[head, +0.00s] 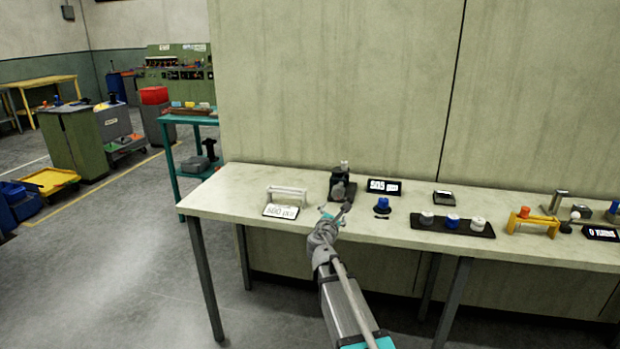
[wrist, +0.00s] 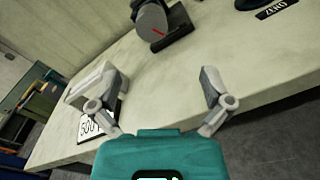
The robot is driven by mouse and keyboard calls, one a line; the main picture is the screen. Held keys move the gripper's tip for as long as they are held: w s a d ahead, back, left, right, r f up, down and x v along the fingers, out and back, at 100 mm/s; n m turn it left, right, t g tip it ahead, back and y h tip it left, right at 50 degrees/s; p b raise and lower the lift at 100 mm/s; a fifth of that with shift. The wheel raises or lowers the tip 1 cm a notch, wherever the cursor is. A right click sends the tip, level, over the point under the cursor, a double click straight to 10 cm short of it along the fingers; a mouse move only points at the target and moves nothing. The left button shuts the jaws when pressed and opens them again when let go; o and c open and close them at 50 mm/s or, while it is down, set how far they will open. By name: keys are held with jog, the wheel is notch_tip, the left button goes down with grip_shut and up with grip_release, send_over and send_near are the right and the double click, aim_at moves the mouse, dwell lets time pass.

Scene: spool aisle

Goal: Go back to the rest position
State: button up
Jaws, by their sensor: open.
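My gripper (head: 335,212) is over the front part of the long pale bench, just in front of a dark device with a light top (head: 341,180). In the wrist view my gripper (wrist: 158,88) has its two fingers spread wide, with nothing between them but bare bench top. My arm reaches up to it from the bottom of the head view. The device also shows at the top of the wrist view (wrist: 172,33), with a grey round part carrying a red mark.
The bench (head: 228,198) stands against a wall panel. A white stand with a display (head: 281,212) is left of my gripper. A blue-topped piece (head: 382,204), a display (head: 384,187) and a dark tray of spools (head: 424,228) are right. Floor at left is open.

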jog(key=s+d+f+m+g+h, duration=0.1)
jog(key=s+d+f+m+g, duration=0.35)
jog(key=s+m, duration=0.3)
jog(key=s+d+f+m+g+h, duration=0.1)
jog(key=s+d+f+m+g, duration=0.3)
jog(key=s+d+f+m, duration=0.25)
jog(key=s+a+f+m+g+y, duration=0.4)
jog(key=s+m, duration=0.2)
jog(key=s, duration=0.4)
jog(key=s+a+f+m+g+y, duration=0.35)
jog(key=s+m, duration=0.25)
jog(key=s, duration=0.3)
notch_tip(320, 180, up, 21)
jog(key=p, duration=2)
jog(key=shift+f+g, duration=0.15)
jog(key=shift+g, duration=0.25)
